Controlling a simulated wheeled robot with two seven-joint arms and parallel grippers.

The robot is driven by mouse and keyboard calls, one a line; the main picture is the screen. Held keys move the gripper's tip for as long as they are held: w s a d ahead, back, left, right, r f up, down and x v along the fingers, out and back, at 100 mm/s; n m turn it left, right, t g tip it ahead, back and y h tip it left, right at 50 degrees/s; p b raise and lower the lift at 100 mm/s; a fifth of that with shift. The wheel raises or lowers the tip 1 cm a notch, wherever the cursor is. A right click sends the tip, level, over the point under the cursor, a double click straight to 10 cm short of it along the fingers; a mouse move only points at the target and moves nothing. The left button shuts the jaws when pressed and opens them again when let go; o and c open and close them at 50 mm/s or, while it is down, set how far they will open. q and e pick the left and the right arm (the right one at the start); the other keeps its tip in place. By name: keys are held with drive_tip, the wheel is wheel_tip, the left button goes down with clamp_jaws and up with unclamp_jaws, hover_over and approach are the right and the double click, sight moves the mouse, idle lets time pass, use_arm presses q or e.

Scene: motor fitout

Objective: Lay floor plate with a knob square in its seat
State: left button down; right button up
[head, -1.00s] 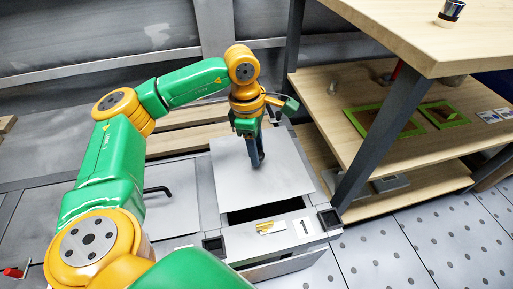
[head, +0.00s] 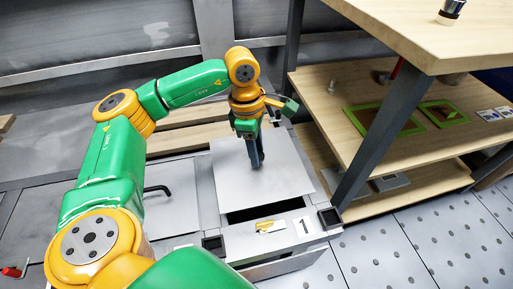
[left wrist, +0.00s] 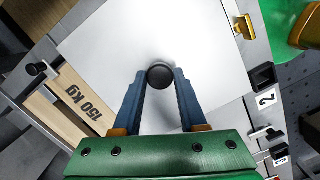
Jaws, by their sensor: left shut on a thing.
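The floor plate (head: 285,178) is a flat light grey square lying over the opening of the station marked 1. A dark strip of the opening (head: 262,211) shows along its front edge, so the plate does not cover it all. My left gripper (head: 257,163) comes down onto the plate's middle. In the left wrist view my left gripper (left wrist: 160,83) is shut on the round black knob (left wrist: 160,75), and the plate (left wrist: 205,45) spreads out below. Whether the plate lies flat or slightly raised I cannot tell. My right gripper is not in view.
A wooden bench (head: 430,38) with lower shelves stands close on the right, its dark leg (head: 375,135) near the plate. Green-rimmed panels (head: 443,113) lie on a shelf. A black handle (head: 158,190) stands left of the plate. Wooden slats (head: 185,139) lie behind.

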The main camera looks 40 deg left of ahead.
use_arm(q)
drive_tip(key=shift+f+b, duration=0.85)
drive_tip(key=shift+f, duration=0.5)
drive_tip(key=shift+f+b, duration=0.9)
drive_tip(key=shift+f, duration=0.25)
drive_tip(key=shift+f, duration=0.6)
idle(0.8)
drive_tip(key=shift+c, duration=1.9)
unclamp_jaws()
